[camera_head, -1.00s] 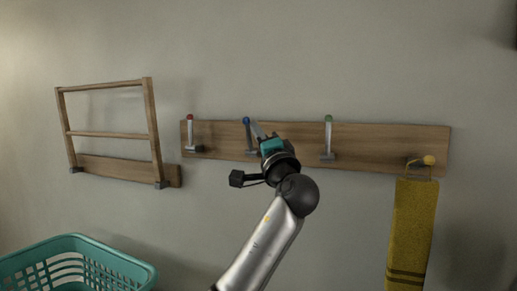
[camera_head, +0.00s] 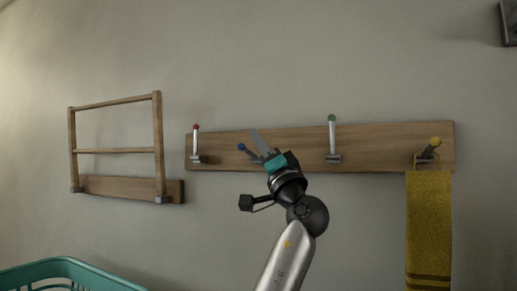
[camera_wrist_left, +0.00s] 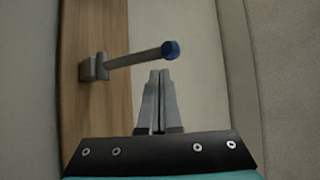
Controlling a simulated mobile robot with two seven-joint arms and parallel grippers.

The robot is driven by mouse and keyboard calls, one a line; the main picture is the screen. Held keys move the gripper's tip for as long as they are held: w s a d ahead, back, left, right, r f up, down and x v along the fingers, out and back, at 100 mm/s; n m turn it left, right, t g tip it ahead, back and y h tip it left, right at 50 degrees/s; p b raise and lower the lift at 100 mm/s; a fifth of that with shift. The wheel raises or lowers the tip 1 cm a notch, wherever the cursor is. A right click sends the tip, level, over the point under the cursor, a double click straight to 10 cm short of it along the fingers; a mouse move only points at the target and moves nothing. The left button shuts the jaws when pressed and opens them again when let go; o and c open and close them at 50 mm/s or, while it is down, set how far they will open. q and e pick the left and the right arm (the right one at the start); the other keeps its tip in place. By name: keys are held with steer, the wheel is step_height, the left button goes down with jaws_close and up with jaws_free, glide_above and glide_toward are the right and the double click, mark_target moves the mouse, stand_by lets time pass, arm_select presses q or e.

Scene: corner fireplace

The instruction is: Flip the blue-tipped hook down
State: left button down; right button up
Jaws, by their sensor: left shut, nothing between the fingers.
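The blue-tipped hook (camera_head: 242,147) is on the wooden wall board, second from the left, and leans out from it. In the left wrist view its grey rod (camera_wrist_left: 135,58) sticks out from its bracket on the board, ending in the blue tip (camera_wrist_left: 170,49). My left gripper (camera_head: 256,135) is beside the hook, shut and empty. In the wrist view the closed fingertips (camera_wrist_left: 160,73) are close to the rod near the blue tip; I cannot tell whether they touch. The bracket is partly hidden by my gripper in the head view. My right gripper is not in view.
The red-tipped hook (camera_head: 196,141) and green-tipped hook (camera_head: 332,136) stand upright on the board (camera_head: 385,143). A yellow towel (camera_head: 428,225) hangs below the yellow-tipped hook (camera_head: 432,146). A wooden rack (camera_head: 115,150) is at left, above a teal basket (camera_head: 70,267).

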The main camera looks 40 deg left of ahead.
arm_select(q)
steer(key=b+v, duration=0.1)
steer(key=v, duration=0.6)
steer(key=shift+d+f, duration=0.15)
steer(key=shift+f, duration=0.1)
steer(key=shift+r, duration=0.1)
